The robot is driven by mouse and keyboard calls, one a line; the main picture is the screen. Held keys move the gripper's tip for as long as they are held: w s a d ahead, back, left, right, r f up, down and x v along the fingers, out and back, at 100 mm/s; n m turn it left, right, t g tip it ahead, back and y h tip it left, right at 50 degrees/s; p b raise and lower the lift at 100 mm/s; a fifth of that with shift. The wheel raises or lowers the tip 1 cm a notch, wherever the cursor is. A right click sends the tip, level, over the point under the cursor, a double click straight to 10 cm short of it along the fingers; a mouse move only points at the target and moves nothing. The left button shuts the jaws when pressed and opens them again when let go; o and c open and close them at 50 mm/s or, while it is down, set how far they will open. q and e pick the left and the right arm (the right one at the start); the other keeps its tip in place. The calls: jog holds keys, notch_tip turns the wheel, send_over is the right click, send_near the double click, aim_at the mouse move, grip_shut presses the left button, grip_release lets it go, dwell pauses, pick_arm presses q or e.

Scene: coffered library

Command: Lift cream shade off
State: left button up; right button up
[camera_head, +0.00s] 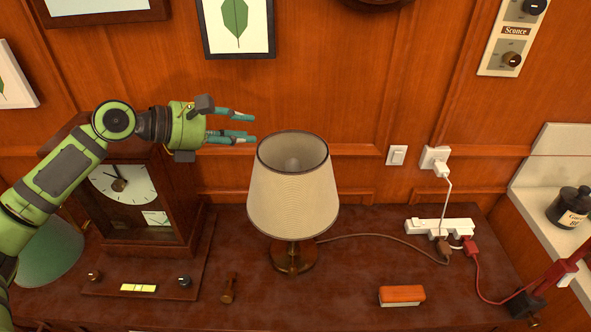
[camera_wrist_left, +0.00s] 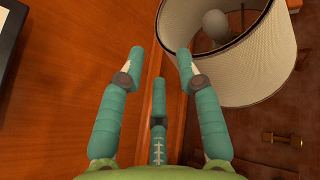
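In the left wrist view the shade (camera_wrist_left: 250,72) is at upper right, with the bulb (camera_wrist_left: 216,25) inside. The fingers (camera_wrist_left: 158,70) are apart there, and the right one is close to the rim; I cannot tell whether it touches. My right gripper is not in view.
A wooden clock (camera_head: 125,183) stands left of the lamp, under my left arm. A brown cord runs from the lamp to a white power strip (camera_head: 440,227). The panelled wall is close behind.

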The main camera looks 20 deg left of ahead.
aim_at(279, 134)
pick_arm(q)
jog(key=p+x, duration=0.1)
jog(key=x, duration=0.3)
jog(key=shift+s+d+r, duration=0.15)
jog(key=shift+d, duration=0.1)
jog(key=p+x, duration=0.1)
jog(key=x, duration=0.4)
jog(key=shift+w+d+f+p, duration=0.1)
jog(key=shift+w+f+p, duration=0.15)
jog(key=shift+p, duration=0.1)
jog(key=shift+w+d+f, duration=0.1)
jog(key=shift+w, duration=0.05)
grip_shut()
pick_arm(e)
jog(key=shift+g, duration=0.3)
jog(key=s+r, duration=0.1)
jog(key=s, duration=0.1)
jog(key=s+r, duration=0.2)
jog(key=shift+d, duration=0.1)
